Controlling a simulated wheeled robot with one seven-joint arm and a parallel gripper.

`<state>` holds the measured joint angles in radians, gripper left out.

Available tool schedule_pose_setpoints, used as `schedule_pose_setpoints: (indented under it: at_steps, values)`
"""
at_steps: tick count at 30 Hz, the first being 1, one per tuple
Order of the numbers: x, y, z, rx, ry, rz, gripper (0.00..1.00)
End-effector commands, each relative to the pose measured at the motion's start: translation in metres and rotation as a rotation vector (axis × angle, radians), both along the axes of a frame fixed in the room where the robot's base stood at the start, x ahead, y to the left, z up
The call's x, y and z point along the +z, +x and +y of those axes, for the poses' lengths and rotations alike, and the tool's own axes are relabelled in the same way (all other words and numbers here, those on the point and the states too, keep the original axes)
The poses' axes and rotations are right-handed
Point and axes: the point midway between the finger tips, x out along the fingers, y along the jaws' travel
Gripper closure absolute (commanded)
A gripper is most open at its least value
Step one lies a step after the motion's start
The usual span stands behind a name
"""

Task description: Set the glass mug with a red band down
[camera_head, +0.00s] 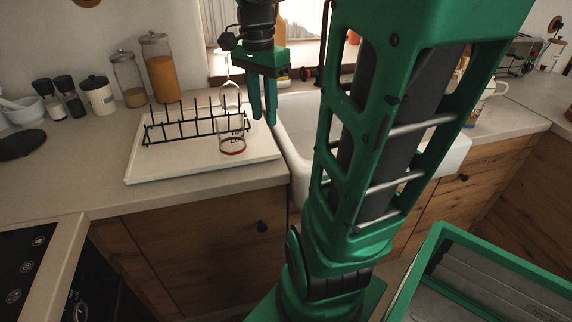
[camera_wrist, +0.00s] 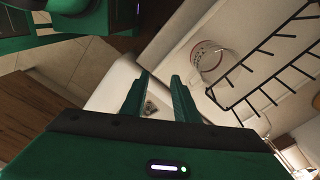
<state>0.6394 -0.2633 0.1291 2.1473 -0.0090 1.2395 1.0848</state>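The glass mug with a red band (camera_head: 231,140) stands on the white drying tray (camera_head: 190,168), at the front right of the black dish rack. The red band shows near its base. It also shows in the wrist view (camera_wrist: 207,62), to the right of the fingers. My gripper (camera_head: 264,118) points down to the right of the mug, near the tray's right side and the sink's left edge. In the wrist view its two green fingers (camera_wrist: 163,88) are apart with nothing between them. The gripper is not touching the mug.
The black dish rack (camera_head: 195,127) stands on the tray, with a clear stemmed glass (camera_head: 231,96) behind it. The white sink (camera_head: 296,108) lies right of the tray. Jars (camera_head: 160,72) and shakers stand at the back left. The tray's front left is bare.

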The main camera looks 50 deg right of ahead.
Motion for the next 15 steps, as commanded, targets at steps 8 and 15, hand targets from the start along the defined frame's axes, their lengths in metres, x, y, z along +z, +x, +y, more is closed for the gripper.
schedule_pose_setpoints:
  at_steps: [8, 15]
  values:
    - [-0.056, -0.075, 0.027, 0.591, 0.02, 0.01, 0.72]
    - [-0.094, -0.118, 0.039, 0.951, 0.046, 0.007, 0.72]
